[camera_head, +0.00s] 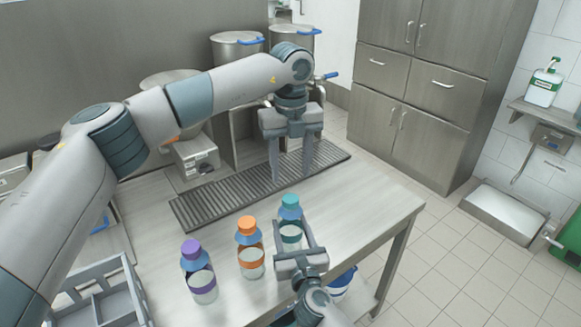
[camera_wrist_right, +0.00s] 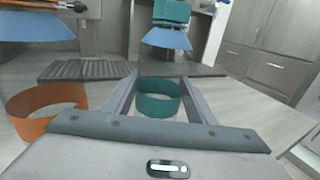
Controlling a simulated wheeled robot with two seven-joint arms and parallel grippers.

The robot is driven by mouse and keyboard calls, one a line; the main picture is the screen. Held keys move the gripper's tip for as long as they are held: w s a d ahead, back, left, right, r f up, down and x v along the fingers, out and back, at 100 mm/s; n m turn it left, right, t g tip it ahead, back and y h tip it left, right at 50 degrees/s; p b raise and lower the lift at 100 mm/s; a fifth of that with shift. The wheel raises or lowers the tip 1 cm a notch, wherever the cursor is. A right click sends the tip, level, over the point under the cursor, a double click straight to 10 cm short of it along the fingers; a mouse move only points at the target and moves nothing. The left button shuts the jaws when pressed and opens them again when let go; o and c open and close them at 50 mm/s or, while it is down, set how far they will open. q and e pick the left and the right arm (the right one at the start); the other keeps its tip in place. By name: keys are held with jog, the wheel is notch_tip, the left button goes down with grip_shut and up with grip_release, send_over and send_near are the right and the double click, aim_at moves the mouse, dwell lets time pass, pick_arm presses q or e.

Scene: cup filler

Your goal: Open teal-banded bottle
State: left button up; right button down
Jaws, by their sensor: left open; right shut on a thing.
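The teal-banded bottle (camera_head: 290,236) stands upright on the steel table, with a teal cap (camera_head: 290,201) on top and a blue shoulder below it. My right gripper (camera_head: 295,240) is shut on this bottle from the near side, at its band. In the right wrist view the teal band (camera_wrist_right: 158,98) lies between the two fingers. My left gripper (camera_head: 291,178) is open and empty, pointing down, above and behind the teal cap and apart from it.
An orange-banded bottle (camera_head: 250,252) and a purple-banded bottle (camera_head: 199,276) stand to the left. A dark slatted grate (camera_head: 215,201) lies behind them. A grey divided crate (camera_head: 100,297) is at the front left. The table's right side is clear up to its edge.

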pick_arm(q)
jog(key=m, duration=0.4)
jog(key=shift+m, duration=0.3)
jog(key=m, duration=1.4)
jog(key=shift+m, duration=0.3)
jog(key=m, duration=0.8)
jog(key=shift+m, duration=0.3)
jog(key=m, duration=0.9)
